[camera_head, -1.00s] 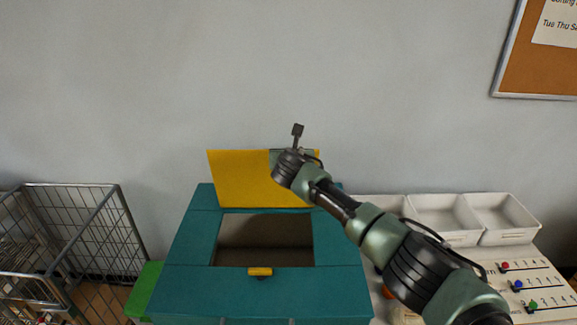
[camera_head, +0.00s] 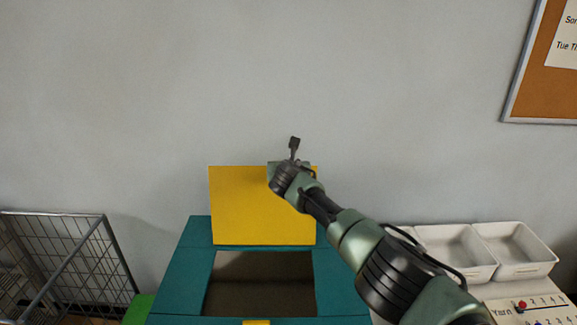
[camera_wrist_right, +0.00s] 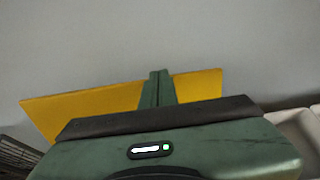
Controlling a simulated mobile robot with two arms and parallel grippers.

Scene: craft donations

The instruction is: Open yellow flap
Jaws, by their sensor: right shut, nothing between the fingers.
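The yellow flap (camera_head: 240,205) stands raised at the back of the teal box (camera_head: 180,270), nearly upright against the grey wall. The opening (camera_head: 260,283) in the box top is uncovered and looks dark inside. A small yellow handle (camera_head: 257,322) shows at the bottom edge of the head view. My right arm reaches in from the lower right, and my right gripper (camera_head: 294,148) is by the flap's upper right part, shut and empty. In the right wrist view the flap (camera_wrist_right: 95,112) lies behind the gripper's fingers (camera_wrist_right: 158,88). Contact cannot be told. My left gripper is out of view.
A wire cart (camera_head: 75,260) stands at the left. White bins (camera_head: 515,250) sit right of the box, with a yarn slider board (camera_head: 535,308) in front of them. A cork board (camera_head: 545,70) hangs on the wall at upper right.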

